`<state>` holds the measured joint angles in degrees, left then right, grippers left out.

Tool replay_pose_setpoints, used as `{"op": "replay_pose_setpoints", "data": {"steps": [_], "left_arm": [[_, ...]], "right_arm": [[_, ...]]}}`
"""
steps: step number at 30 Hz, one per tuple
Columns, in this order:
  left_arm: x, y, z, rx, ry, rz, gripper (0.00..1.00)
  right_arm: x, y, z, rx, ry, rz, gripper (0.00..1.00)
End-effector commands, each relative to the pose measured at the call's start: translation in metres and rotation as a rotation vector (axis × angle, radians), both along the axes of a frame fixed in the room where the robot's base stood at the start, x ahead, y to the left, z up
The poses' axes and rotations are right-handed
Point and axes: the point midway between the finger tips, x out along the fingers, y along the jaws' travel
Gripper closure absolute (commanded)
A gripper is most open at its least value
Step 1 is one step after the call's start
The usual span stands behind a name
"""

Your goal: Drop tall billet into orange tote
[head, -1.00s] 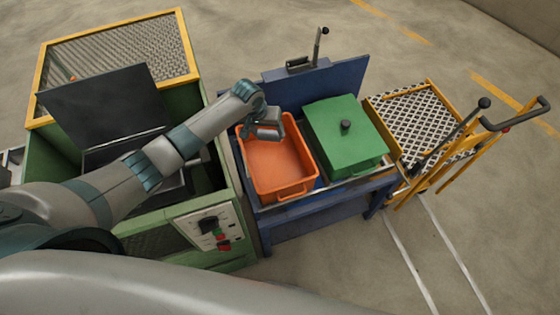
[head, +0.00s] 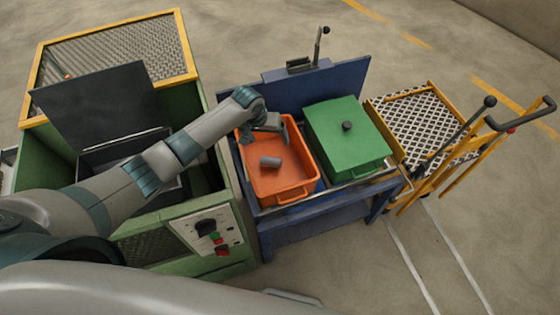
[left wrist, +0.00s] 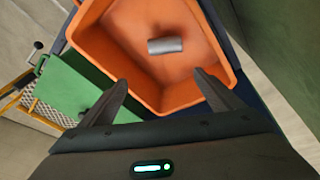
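The grey cylindrical billet (head: 270,161) lies on its side on the floor of the orange tote (head: 293,192). In the left wrist view the billet (left wrist: 165,46) is apart from the walls of the tote (left wrist: 110,55). My left gripper (head: 280,138) is above the far part of the tote. In the left wrist view its two fingers (left wrist: 162,97) are spread wide with nothing between them, and the billet is beyond their tips. My right gripper is not in view.
A green lidded tote (head: 345,150) stands right of the orange one on the blue bench (head: 315,232). The green furnace cabinet (head: 160,222) with an open dark lid (head: 100,100) is at left. A yellow cart (head: 420,120) stands at right.

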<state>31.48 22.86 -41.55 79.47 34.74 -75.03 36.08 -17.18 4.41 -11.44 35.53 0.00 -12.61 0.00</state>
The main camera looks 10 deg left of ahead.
Motion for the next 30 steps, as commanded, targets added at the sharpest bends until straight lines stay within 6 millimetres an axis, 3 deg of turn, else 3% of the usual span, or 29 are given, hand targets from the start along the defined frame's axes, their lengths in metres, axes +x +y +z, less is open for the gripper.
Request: {"op": "replay_pose_setpoints", "data": {"steps": [8, 16, 23, 30], "left_arm": [[-0.002, 0.001, -0.002, 0.002, 0.005, 0.0, 0.15], [-0.005, 0.002, 0.012, 0.001, 0.003, 0.0, 0.15], [-0.012, 0.007, 0.044, 0.0, -0.001, -0.001, 0.15], [-0.025, 0.012, 0.091, 0.001, -0.002, -0.002, 0.15]], "right_arm": [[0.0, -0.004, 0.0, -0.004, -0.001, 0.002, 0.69], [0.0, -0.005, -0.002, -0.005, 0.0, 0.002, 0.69], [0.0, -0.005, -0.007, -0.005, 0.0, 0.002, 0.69], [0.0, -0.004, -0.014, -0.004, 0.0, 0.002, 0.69]]}}
